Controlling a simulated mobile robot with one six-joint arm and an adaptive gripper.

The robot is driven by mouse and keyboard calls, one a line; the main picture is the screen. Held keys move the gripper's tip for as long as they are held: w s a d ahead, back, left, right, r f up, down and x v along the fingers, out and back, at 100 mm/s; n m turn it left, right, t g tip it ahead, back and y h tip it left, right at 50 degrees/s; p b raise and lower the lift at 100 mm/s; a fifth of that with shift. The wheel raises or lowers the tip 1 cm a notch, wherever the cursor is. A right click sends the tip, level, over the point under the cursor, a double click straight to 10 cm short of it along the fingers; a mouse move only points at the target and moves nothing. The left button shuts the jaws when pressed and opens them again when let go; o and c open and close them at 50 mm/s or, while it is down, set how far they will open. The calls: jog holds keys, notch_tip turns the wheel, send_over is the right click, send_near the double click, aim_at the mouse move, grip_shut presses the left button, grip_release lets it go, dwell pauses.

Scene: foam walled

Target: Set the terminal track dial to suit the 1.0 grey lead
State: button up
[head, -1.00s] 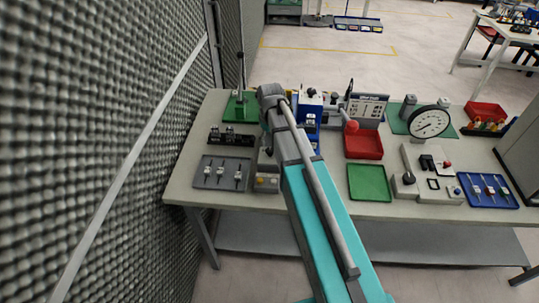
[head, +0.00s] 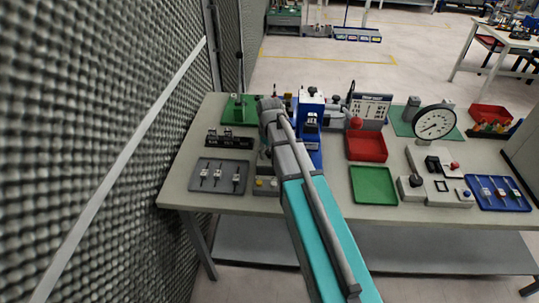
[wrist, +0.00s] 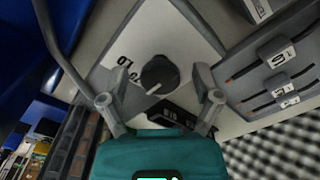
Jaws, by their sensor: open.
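A round black dial (wrist: 158,76) with a white pointer line sits on a pale panel (wrist: 180,35) in the wrist view. The pointer slants to the lower left in the picture. Upside-down black markings (wrist: 125,66) stand beside the dial, partly hidden by a finger. My gripper (wrist: 160,98) is open, with one finger on each side of the dial and no visible contact. A grey tray (head: 207,187) holds three leads; it also shows in the wrist view (wrist: 245,75), with white tags that are hard to read. My arm hides the dial in the head view.
A blue press-like device (head: 311,103) stands right of my arm. Red (head: 367,147) and green (head: 374,185) trays lie farther right. A black rack (head: 229,141) is behind the grey tray. A textured foam wall (head: 90,150) borders the left side.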

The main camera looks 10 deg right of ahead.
dwell(0.3)
grip_shut()
jog(key=shift+m, duration=0.3)
jog(key=m, duration=0.8)
dwell(0.5)
jog(key=shift+m, duration=0.3)
grip_release()
